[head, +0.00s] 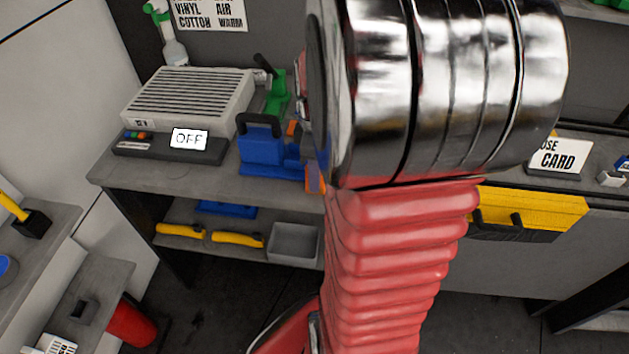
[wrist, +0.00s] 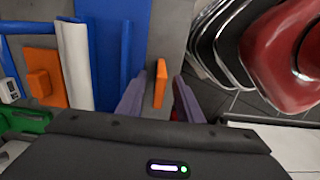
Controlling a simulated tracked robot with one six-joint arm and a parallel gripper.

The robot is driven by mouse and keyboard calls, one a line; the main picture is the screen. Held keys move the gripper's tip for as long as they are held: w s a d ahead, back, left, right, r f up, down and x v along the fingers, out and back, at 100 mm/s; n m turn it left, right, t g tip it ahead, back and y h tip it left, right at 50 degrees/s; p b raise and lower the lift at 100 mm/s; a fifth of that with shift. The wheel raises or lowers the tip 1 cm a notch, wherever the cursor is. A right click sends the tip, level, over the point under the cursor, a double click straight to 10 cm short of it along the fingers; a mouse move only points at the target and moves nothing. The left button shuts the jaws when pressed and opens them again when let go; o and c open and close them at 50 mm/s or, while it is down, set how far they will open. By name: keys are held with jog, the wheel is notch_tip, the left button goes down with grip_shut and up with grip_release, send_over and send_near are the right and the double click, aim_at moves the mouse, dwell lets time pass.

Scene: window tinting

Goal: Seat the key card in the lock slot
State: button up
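My gripper (wrist: 158,98) shows in the wrist view with its two purple-grey fingers apart. A thin upright orange piece (wrist: 160,82) stands between the fingers, with a visible gap on each side. I cannot tell for sure whether it is the key card. In the head view an orange piece (head: 314,178) shows at the bench edge beside my arm, which hides my gripper there. A blue unit with a dark handle (head: 262,152) stands on the bench to the left of it. I cannot make out the lock slot in either view.
A grey grilled box (head: 185,100) and a dark panel with a lit OFF display (head: 188,139) stand at the bench's left. A yellow case (head: 525,212) is at right. A lower shelf holds yellow tools (head: 238,239) and a grey bin (head: 294,243).

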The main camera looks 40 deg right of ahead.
grip_shut()
dwell(0.4)
jog(key=shift+r, duration=0.1)
notch_tip(320, 180, up, 10)
jog(key=shift+f, duration=0.1)
dwell(0.6)
dwell(0.4)
